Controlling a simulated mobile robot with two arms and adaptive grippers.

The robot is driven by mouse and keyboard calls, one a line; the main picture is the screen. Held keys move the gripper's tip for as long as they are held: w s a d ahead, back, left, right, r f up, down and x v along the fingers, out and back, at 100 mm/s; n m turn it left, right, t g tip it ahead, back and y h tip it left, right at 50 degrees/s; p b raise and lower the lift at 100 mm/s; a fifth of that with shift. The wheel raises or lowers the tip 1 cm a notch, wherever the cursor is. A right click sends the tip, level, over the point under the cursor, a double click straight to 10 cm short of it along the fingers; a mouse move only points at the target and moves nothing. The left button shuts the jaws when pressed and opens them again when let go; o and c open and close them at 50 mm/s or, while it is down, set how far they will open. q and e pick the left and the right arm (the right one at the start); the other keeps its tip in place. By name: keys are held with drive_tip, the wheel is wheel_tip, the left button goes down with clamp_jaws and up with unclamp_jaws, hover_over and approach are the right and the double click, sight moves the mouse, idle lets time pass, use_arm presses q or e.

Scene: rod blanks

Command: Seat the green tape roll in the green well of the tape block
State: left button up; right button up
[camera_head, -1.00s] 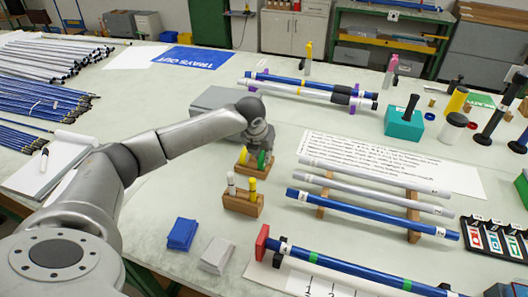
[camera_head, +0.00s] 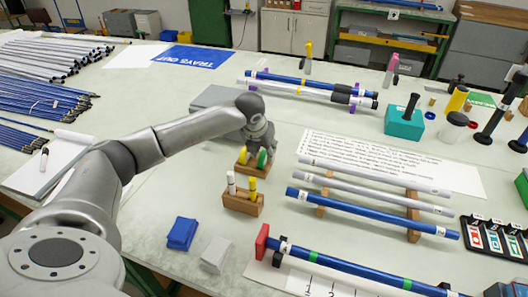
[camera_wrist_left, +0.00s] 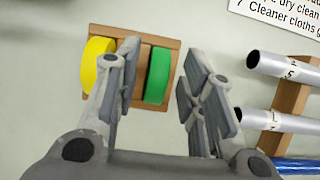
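The wooden tape block (camera_head: 243,168) stands on the table below my left gripper. It also shows in the left wrist view (camera_wrist_left: 130,97). The green tape roll (camera_wrist_left: 158,75) stands on edge in the block's right-hand well in the wrist view; it also shows in the head view (camera_head: 262,158). A yellow tape roll (camera_wrist_left: 97,64) stands in the left-hand well. My left gripper (camera_wrist_left: 160,58) is open, with one finger between the two rolls and the other to the right of the green roll, apart from it. My right gripper is not in view.
A wooden holder (camera_head: 242,203) with a white and a yellow marker stands just in front of the block. Rods on wooden rests (camera_head: 372,205) lie to the right. A grey box (camera_head: 215,100) is behind. Blue cloths (camera_head: 182,233) lie at the front.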

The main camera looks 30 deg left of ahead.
use_arm(q)
drive_tip(key=v, duration=1.1)
